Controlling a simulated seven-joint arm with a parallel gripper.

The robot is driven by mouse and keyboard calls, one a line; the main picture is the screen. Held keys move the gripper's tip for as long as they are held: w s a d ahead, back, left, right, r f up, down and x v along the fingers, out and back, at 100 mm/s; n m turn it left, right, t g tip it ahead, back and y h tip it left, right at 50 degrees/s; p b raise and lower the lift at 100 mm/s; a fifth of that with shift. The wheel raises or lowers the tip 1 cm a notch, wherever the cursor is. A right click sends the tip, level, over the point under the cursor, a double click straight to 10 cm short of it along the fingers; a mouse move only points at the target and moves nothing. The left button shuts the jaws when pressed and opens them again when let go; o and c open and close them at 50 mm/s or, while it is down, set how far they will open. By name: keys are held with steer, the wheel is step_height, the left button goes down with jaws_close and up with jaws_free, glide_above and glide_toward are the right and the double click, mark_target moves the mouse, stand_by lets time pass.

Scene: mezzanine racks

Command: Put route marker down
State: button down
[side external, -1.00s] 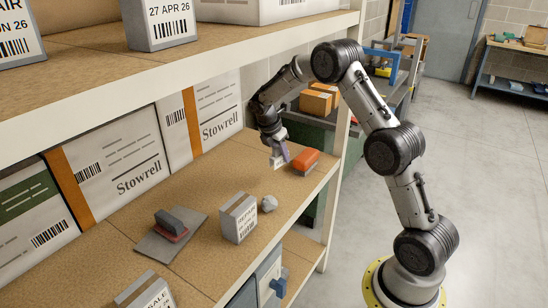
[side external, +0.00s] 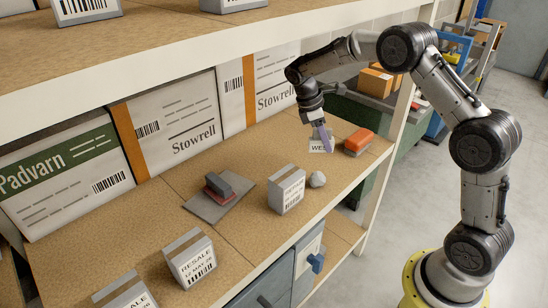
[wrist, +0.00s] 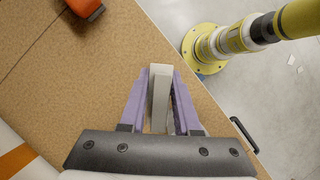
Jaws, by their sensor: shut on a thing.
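The route marker (side external: 318,147) is a small pale tent-shaped block with a label reading "WES", partly covered by a finger in the side view. My gripper (side external: 326,141) points down over the far right part of the middle shelf. Its purple fingers are shut on the marker. In the wrist view the marker (wrist: 160,92) shows as a grey-beige wedge between the two fingers (wrist: 161,73). It is at or just above the shelf board (side external: 245,165); I cannot tell if it touches.
An orange-topped block (side external: 360,138) stands just right of the marker. A grey stone-like lump (side external: 317,179), a resale box (side external: 287,190) and a stamp (side external: 218,186) on a grey pad lie nearer. Large Stowrell boxes (side external: 195,120) line the back; the upper shelf (side external: 200,50) overhangs.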

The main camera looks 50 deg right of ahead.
steer(key=a+m, duration=0.1)
steer(key=a, duration=0.2)
steer(key=a+m+y, duration=0.1)
steer(key=a+m, duration=0.1)
steer(key=a, duration=0.1)
steer(key=a+m+g, duration=0.1)
steer(key=a+m, duration=0.1)
steer(key=a, duration=0.1)
steer(key=shift+w+r+y, duration=0.1)
steer(key=shift+r+y, duration=0.1)
steer(key=shift+y, duration=0.2)
steer(key=a, duration=0.1)
steer(key=w+a, duration=0.1)
steer(key=a, duration=0.1)
steer(key=shift+w+a+n, duration=0.1)
steer(key=shift+w+n, duration=0.05)
steer(key=shift+n, duration=0.15)
steer(key=w+d+f+n+t+h, duration=0.1)
steer(key=w+d+n+t+h, duration=0.25)
steer(key=w+n, duration=0.85)
steer(key=n+t+y, duration=0.2)
steer(key=n+t, duration=0.2)
steer(key=n, duration=0.6)
glide_above(271, 153)
steer(key=s+a, duration=0.1)
step_height(271, 153, down, 5)
steer(key=shift+s+f, duration=0.15)
steer(key=shift+f, duration=3.55)
steer(key=shift+f, duration=0.1)
